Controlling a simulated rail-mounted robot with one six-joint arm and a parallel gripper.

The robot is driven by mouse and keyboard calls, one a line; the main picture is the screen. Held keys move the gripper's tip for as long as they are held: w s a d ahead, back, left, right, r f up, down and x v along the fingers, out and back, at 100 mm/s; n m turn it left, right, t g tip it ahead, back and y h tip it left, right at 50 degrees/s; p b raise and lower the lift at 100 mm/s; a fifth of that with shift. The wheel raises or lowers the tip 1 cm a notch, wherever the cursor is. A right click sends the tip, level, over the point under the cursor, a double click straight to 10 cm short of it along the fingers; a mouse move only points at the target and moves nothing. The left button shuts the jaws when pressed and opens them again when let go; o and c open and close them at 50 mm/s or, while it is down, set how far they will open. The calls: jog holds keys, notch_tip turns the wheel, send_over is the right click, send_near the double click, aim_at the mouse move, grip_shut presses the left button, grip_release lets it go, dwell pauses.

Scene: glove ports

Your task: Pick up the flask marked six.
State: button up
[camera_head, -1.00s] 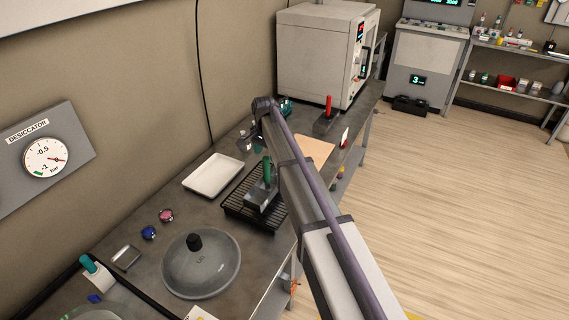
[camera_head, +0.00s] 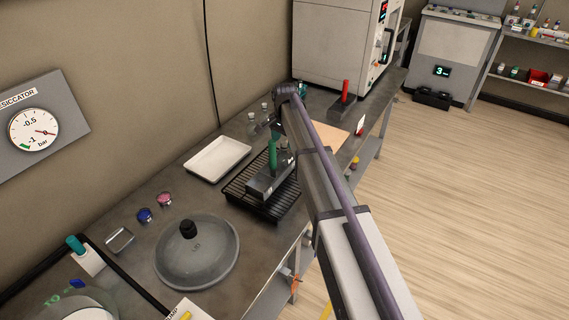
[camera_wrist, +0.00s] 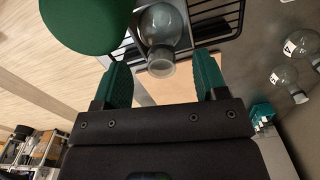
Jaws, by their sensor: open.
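In the wrist view my gripper (camera_wrist: 163,64) is open, its two green fingers wide apart. A clear round glass flask (camera_wrist: 162,24) shows ahead, its mouth appearing in the gap between the fingertips. I cannot tell how deep it lies, and no mark is readable on it. Two more flasks stand at the right of the wrist view: one with a white label that looks like a 4 (camera_wrist: 302,46), and another with a small label (camera_wrist: 284,81), unclear. In the head view small flasks (camera_head: 252,119) stand beyond the white tray, and my arm partly hides the gripper area.
A green-handled block (camera_head: 272,158) sits on the black rack (camera_head: 238,189), and its handle looms large beside my left finger in the wrist view (camera_wrist: 92,22). A white tray (camera_head: 217,157), a red-handled block (camera_head: 344,94) and a grey domed lid (camera_head: 198,262) are on the bench.

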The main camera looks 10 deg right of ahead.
aim_at(284, 153)
notch_tip(284, 153, down, 5)
jog(key=b, duration=0.4)
jog(key=shift+r, duration=0.2)
jog(key=c, duration=1.1)
jog(key=shift+o, duration=0.2)
